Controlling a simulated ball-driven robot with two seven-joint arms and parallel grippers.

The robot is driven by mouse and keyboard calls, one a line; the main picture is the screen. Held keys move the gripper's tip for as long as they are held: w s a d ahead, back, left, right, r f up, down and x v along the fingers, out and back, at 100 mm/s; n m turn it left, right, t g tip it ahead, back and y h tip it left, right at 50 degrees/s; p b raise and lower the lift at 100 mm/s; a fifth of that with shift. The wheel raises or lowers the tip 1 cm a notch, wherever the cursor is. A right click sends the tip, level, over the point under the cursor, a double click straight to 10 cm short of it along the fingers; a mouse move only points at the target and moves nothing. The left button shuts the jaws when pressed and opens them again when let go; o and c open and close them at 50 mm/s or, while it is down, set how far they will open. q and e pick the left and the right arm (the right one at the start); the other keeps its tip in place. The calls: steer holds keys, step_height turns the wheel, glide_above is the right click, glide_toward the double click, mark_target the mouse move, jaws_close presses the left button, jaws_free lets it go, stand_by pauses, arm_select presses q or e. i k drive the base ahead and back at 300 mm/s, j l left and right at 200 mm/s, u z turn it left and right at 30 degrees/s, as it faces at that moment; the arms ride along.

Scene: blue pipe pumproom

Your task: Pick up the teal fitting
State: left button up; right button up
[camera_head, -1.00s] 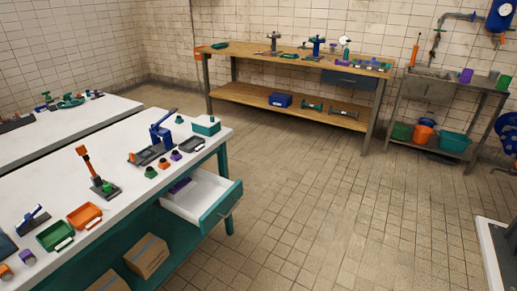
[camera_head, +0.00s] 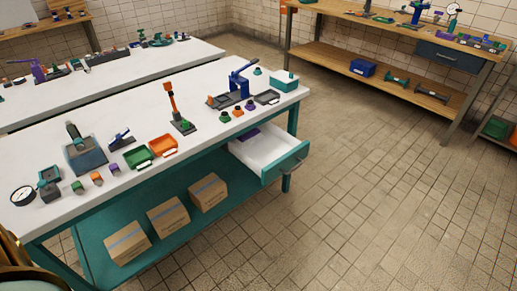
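A small teal piece (camera_head: 257,71), which looks like the teal fitting, stands at the back right of the white-topped bench (camera_head: 120,96). It is just left of a teal box (camera_head: 285,80) and behind a dark grey tray (camera_head: 267,97). A blue lever press (camera_head: 240,80) stands to its left. The piece is too small to tell its exact shape. Neither of my grippers is in view.
An open drawer (camera_head: 280,158) juts from the bench's right front. Cardboard boxes (camera_head: 168,219) sit on its lower shelf. Small coloured blocks, an orange tray (camera_head: 163,145) and a green tray (camera_head: 137,157) are on top. The tiled floor (camera_head: 390,200) at right is clear.

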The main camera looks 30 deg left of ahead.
mark_target(79, 143)
steer(key=u, duration=2.2)
steer(key=i+z, duration=0.25)
steer(key=i, duration=0.35)
